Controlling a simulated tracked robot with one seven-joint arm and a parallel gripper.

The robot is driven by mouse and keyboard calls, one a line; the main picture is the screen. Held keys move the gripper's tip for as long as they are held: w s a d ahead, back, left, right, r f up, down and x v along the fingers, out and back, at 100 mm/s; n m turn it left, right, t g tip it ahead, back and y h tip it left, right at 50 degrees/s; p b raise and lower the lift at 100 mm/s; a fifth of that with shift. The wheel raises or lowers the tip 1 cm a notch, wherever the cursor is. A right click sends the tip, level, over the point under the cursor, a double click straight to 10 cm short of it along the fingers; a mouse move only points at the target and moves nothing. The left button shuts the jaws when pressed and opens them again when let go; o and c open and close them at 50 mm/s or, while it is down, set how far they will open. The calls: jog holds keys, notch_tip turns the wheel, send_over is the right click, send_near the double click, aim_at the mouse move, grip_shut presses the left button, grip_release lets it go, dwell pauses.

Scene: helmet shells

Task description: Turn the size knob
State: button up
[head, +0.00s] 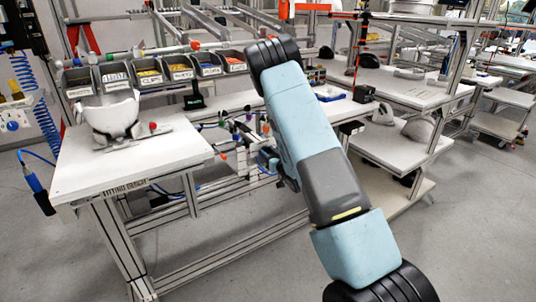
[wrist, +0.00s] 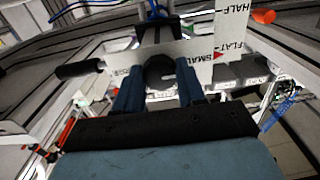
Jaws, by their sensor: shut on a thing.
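The size knob (wrist: 160,73) is a dark round knob in front of a pale plate (wrist: 203,72) in the wrist view. The plate carries printed words, among them SMALL, FLAT and HALF, and a red pointer mark (wrist: 218,56) beside SMALL. My gripper (wrist: 158,84) has its two blue fingers on either side of the knob, shut on it. The fingers hide the knob's sides and part of the plate's lettering. In the head view my arm crosses the front of the bench, and I cannot make out the knob there.
A dark handle (wrist: 80,69) sticks out left of the knob. An orange-red knob (wrist: 263,16) is at the upper right. In the head view, a white helmet shell (head: 112,115) stands on the fitting bench (head: 160,152), with labelled bins (head: 151,76) behind. Shelves with more shells stand at right.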

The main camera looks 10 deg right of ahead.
jog(key=c, duration=0.3)
jog(key=shift+m, duration=0.6)
jog(key=o, duration=1.1)
jog(key=shift+c, duration=0.2)
jog(key=v, duration=1.4)
jog(key=shift+w, duration=0.1)
